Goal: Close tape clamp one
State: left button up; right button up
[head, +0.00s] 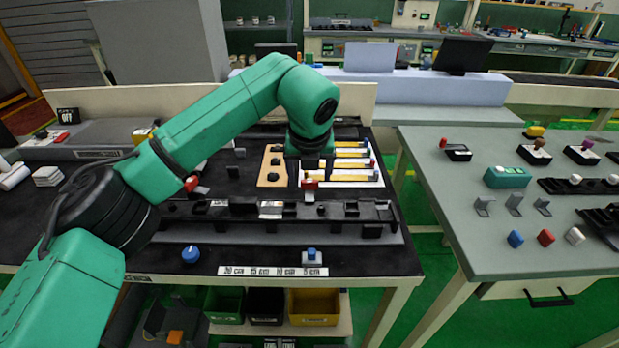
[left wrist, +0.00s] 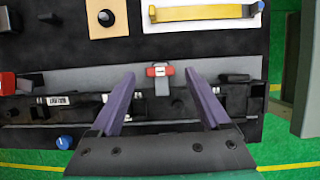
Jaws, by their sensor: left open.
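A tape clamp with a red, white-labelled handle (head: 309,185) stands at the back edge of the long black trim fixture (head: 345,211). The same clamp shows in the left wrist view (left wrist: 158,71), with a grey arm below its red handle. A second red clamp handle (head: 191,183) is further left and also shows at the wrist view's left edge (left wrist: 7,83). No number is readable on either. My left gripper (left wrist: 162,80) is open and empty; its purple fingers appear on either side of the labelled clamp, without visible contact. My right gripper is out of view.
Behind the fixture are a wooden block (head: 272,178) and a white board with yellow strips (head: 341,183). A blue knob (head: 190,254) and blue button (head: 311,254) are on the front side. A grey table (head: 450,200) stands right, across a gap.

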pick_arm(q)
jog(key=b+v, duration=0.1)
jog(key=v, duration=1.1)
jog(key=shift+s, duration=0.15)
jog(key=shift+r, duration=0.15)
